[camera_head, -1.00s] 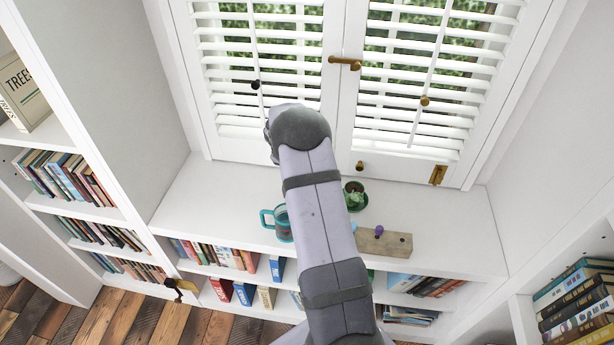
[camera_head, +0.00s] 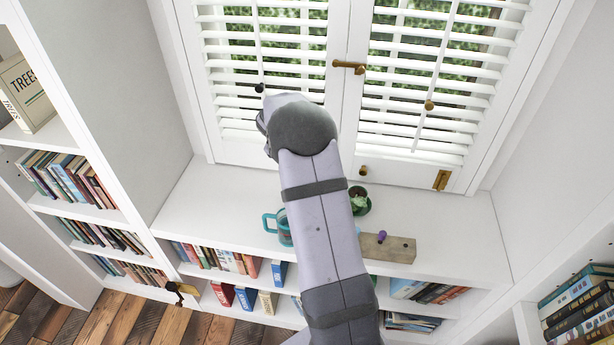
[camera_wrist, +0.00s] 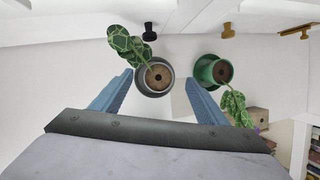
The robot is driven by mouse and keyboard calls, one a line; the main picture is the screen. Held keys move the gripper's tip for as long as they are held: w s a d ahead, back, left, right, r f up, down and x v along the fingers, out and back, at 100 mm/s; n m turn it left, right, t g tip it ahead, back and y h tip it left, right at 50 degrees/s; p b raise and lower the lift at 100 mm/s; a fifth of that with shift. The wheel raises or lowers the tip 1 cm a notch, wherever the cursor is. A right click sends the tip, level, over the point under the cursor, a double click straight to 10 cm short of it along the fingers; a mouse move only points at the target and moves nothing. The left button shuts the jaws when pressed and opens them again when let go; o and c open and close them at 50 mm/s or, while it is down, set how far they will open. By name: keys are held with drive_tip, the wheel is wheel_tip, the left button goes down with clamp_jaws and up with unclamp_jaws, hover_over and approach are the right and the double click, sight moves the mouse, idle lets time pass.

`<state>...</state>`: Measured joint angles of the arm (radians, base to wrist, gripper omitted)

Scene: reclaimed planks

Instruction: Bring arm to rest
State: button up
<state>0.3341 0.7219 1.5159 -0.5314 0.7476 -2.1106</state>
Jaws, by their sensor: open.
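My gripper (camera_wrist: 159,78) shows in the wrist view with its two blue fingers spread apart and nothing held between them. A grey pot (camera_wrist: 140,84) with a patterned leafy plant appears between and beyond the fingertips, on the white surface. A green pot (camera_wrist: 204,68) with a trailing plant stands to its right, past the right finger. In the head view my arm (camera_head: 325,225) reaches up the middle of the picture, and the gripper is hidden behind it. The green pot with its plant (camera_head: 361,201) shows just right of the arm there.
A teal mug (camera_head: 284,228) stands left of my arm on the white shelf top (camera_head: 225,200). A wooden block (camera_head: 400,249) with a purple knob-like object lies to the right. Shuttered windows (camera_head: 425,80) rise behind, and bookshelves (camera_head: 85,185) flank the left. The shelf top is clear at left.

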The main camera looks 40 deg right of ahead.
drive_tip(key=shift+s+a+r, duration=0.1)
drive_tip(key=shift+a+r, duration=0.05)
drive_tip(key=shift+r, duration=0.15)
drive_tip(key=shift+a+r, duration=0.1)
drive_tip(key=shift+a, duration=0.1)
drive_tip(key=s+a+r+m+y+p, duration=0.2)
drive_tip(key=s+a+r+m, duration=0.2)
drive_tip(key=s+a+m, duration=0.8)
drive_tip(key=s+a+r+m+g+y+p, duration=0.1)
drive_tip(key=s+a+r+m+y+p, duration=0.1)
drive_tip(key=s+a+m, duration=1)
drive_tip(key=shift+s+a+r+m+y+p, duration=0.3)
drive_tip(key=shift+s+a+r+p, duration=0.2)
drive_tip(key=shift+s+r+p, duration=0.35)
drive_tip(key=shift+r, duration=0.1)
